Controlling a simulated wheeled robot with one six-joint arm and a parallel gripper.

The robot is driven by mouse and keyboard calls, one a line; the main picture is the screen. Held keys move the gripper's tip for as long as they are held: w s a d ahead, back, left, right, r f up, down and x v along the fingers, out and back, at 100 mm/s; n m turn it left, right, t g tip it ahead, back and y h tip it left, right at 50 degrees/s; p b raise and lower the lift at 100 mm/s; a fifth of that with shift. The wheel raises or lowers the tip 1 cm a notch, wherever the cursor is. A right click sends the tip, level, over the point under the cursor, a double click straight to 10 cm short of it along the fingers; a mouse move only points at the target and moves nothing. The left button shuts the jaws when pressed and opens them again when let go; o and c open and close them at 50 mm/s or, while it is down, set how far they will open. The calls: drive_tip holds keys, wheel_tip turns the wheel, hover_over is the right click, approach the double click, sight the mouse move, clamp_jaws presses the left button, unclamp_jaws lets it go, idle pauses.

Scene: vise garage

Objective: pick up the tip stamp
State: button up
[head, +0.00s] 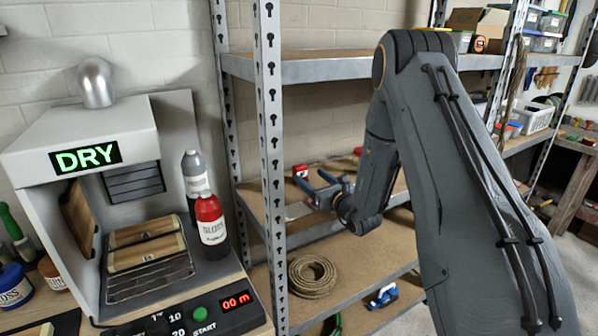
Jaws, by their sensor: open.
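I cannot surely pick out the tip stamp. A small red object with a pale face (300,171) stands on the middle shelf, just beyond my gripper, and may be it, but it is too small to read. My gripper (318,188) is at the end of the bent arm, over the middle shelf, pointing left. Its bluish fingers are apart, and I see nothing held between them. Whether a finger touches the red object cannot be told. My arm hides part of the shelf to the right.
Metal shelving has a perforated upright (270,150) left of my gripper and an upper shelf (310,66) above it. The drying cabinet (80,140) and a red gloss bottle (211,228) stand at left.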

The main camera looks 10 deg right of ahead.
sight(302, 171)
drive_tip(key=p+x, duration=0.1)
drive_tip(key=x, duration=0.2)
drive_tip(key=shift+a+r, duration=0.1)
drive_tip(key=shift+a, duration=0.1)
drive_tip(key=shift+p+x, duration=0.65)
drive_tip(key=shift+x, duration=1.7)
drive_tip(key=c, duration=1.1)
